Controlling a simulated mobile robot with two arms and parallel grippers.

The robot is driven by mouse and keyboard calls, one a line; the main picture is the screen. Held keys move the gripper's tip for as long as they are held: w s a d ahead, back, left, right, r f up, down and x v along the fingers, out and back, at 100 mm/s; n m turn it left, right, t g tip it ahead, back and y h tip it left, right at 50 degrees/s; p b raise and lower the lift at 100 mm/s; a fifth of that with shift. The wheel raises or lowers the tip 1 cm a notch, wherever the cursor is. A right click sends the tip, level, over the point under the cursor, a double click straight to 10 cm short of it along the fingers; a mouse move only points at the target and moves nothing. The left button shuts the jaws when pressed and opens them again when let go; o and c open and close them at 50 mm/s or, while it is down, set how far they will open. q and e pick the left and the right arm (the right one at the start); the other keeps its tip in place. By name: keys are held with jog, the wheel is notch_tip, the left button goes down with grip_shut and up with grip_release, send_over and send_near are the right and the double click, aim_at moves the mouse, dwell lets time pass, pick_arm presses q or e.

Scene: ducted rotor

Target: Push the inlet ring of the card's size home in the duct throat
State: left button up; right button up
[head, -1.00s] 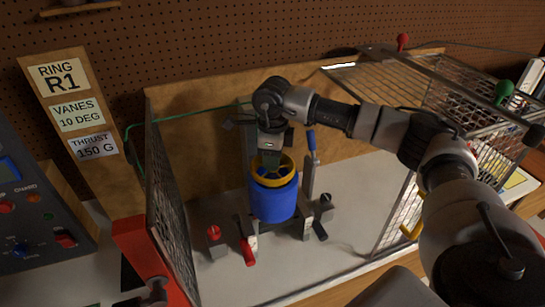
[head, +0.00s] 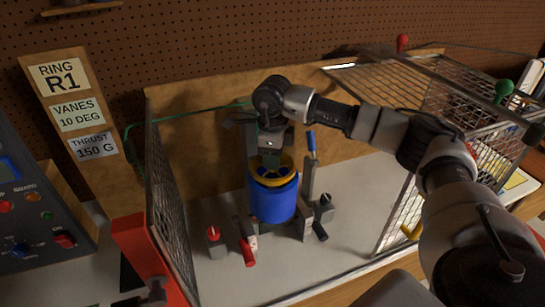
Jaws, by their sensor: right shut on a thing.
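The blue duct (head: 273,202) stands upright on its mount inside the open cage. The yellow inlet ring (head: 284,180) sits at the duct's top opening. My right gripper (head: 270,160) comes down from above and is shut on the ring's rim at its far side. How deep the ring sits in the throat is partly hidden by the gripper. The card board (head: 82,148) at the left reads RING R1, VANES 10 DEG, THRUST 150 G. My left gripper is not in view.
Mesh cage walls stand left (head: 170,190) and right of the duct. Clamps with red handles (head: 247,252) and a blue-handled lever (head: 311,145) surround the mount. A control box (head: 35,215) stands at the far left.

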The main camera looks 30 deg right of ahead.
jog(key=shift+a+f, duration=0.1)
jog(key=shift+f, duration=0.3)
jog(key=shift+a+f+b, duration=0.1)
jog(key=shift+f+b, duration=0.35)
jog(key=shift+b, duration=0.2)
jog(key=o, duration=1)
jog(key=shift+c, duration=0.2)
jog(key=shift+r, duration=0.2)
